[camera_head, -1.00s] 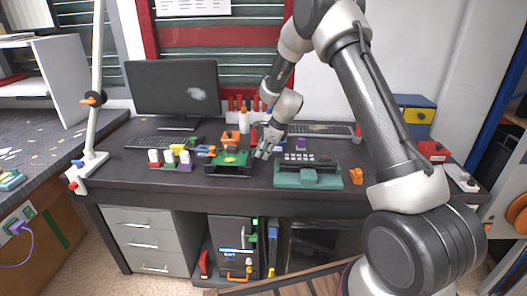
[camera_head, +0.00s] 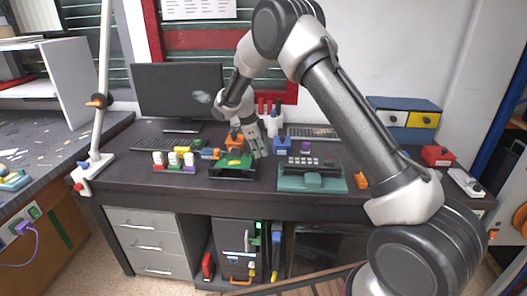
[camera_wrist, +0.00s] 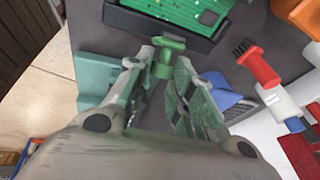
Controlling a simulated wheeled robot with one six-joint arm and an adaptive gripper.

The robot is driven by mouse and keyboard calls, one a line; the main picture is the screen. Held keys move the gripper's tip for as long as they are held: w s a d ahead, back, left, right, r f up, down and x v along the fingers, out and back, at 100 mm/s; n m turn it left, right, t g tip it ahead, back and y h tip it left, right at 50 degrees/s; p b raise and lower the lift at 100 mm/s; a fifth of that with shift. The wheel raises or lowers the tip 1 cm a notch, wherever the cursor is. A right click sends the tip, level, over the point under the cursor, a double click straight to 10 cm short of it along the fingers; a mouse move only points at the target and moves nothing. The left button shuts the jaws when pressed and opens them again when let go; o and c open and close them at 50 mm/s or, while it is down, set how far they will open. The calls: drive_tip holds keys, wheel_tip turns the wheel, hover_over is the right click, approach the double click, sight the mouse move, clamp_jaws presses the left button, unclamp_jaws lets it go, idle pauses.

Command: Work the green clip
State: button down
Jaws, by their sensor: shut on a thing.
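The green clip (camera_wrist: 166,52) is a small green piece with a wider top and a short stem, seen in the wrist view. My gripper (camera_wrist: 164,68) is shut on it, with a fingertip at each side. The clip is close beside the edge of the black tray (camera_wrist: 160,22) that holds a green circuit board (camera_wrist: 190,8). I cannot tell whether clip and tray touch. In the head view my gripper (camera_head: 259,152) points down just right of the board (camera_head: 236,160); the clip cannot be made out there.
A teal fixture (camera_head: 310,182) stands right of the tray. A blue block (camera_head: 282,145) and an orange block (camera_head: 234,141) are behind. A white bottle (camera_head: 272,126) stands farther back. White bottles with coloured bases (camera_head: 174,160) are at left. The desk's front strip is mostly clear.

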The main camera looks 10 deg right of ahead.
drive_tip(key=h, duration=0.1)
drive_tip(key=a+h, duration=0.1)
drive_tip(key=shift+w+a+g+h, duration=0.25)
drive_tip(key=shift+w+g+h, duration=0.05)
drive_tip(key=shift+g+h, duration=0.1)
drive_tip(key=h, duration=0.1)
drive_tip(key=a+h, duration=0.1)
drive_tip(key=shift+w+a+f+n+g+h, duration=0.1)
drive_tip(key=shift+w+a+n+g+h, duration=0.1)
drive_tip(key=shift+n+g+h, duration=0.15)
drive_tip(key=shift+w+a+f+n+g+h, duration=0.1)
drive_tip(key=shift+a+f+g+h, duration=0.15)
drive_tip(key=shift+h, duration=0.5)
drive_tip(key=shift+w+a+n+g+h, duration=0.1)
drive_tip(key=shift+a+h, duration=0.25)
drive_tip(key=shift+h, duration=0.4)
drive_tip(key=shift+w+a+f+n+g+h, duration=0.1)
drive_tip(key=shift+a+f+g+h, duration=0.15)
drive_tip(key=shift+h, duration=0.5)
drive_tip(key=c, duration=1.3)
unclamp_jaws()
drive_tip(key=shift+o, duration=0.2)
drive_tip(key=shift+r, duration=0.1)
wheel_tip(320, 180, up, 10)
